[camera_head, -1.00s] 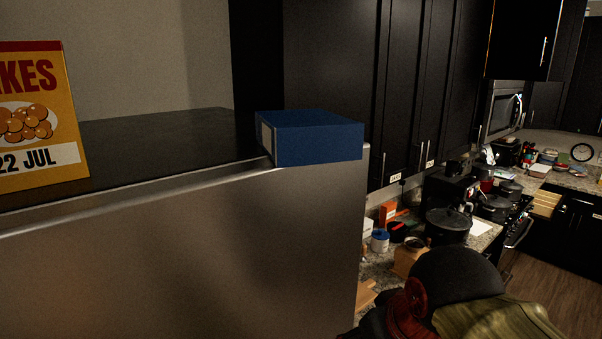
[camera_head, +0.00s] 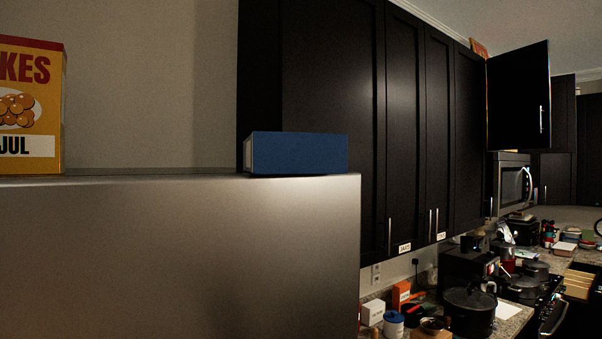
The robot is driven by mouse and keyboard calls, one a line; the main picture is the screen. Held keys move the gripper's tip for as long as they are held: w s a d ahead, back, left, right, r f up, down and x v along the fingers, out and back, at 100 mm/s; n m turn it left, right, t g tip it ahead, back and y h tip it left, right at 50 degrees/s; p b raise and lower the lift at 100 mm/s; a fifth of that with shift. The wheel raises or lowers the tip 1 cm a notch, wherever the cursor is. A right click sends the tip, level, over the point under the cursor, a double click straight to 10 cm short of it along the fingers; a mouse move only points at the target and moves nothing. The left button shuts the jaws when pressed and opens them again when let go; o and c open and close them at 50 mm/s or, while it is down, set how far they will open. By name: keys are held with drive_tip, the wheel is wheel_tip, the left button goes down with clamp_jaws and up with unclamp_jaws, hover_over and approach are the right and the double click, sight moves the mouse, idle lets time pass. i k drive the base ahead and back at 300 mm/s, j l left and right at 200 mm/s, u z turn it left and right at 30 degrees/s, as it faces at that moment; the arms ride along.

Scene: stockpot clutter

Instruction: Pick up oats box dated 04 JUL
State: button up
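No box that I can read as oats dated 04 JUL shows. A yellow box (camera_head: 30,108) with red letters ending "KES" stands upright at the left on top of a steel appliance (camera_head: 180,260). Its white date strip shows "JUL", with the rest cut off by the picture edge. A blue box (camera_head: 300,153) lies flat near the right end of the same top, and no readable print shows on it. An orange-red item (camera_head: 479,47), partly hidden, sits on top of the tall cabinets. My gripper is not in view.
Dark cabinets (camera_head: 330,90) with small white labels line the wall, one door (camera_head: 518,100) standing open. Below, the counter holds a black pot (camera_head: 470,310), a white-and-blue jar (camera_head: 392,325) and small white and orange boxes. A microwave (camera_head: 512,183) is farther right.

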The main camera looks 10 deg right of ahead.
sight(265, 152)
drive_tip(key=l+u, duration=0.1)
drive_tip(key=l, duration=0.65)
drive_tip(key=k+l+u, duration=0.1)
drive_tip(key=l, duration=0.6)
drive_tip(key=k+l, duration=0.1)
drive_tip(key=l, duration=0.65)
drive_tip(key=u, duration=0.05)
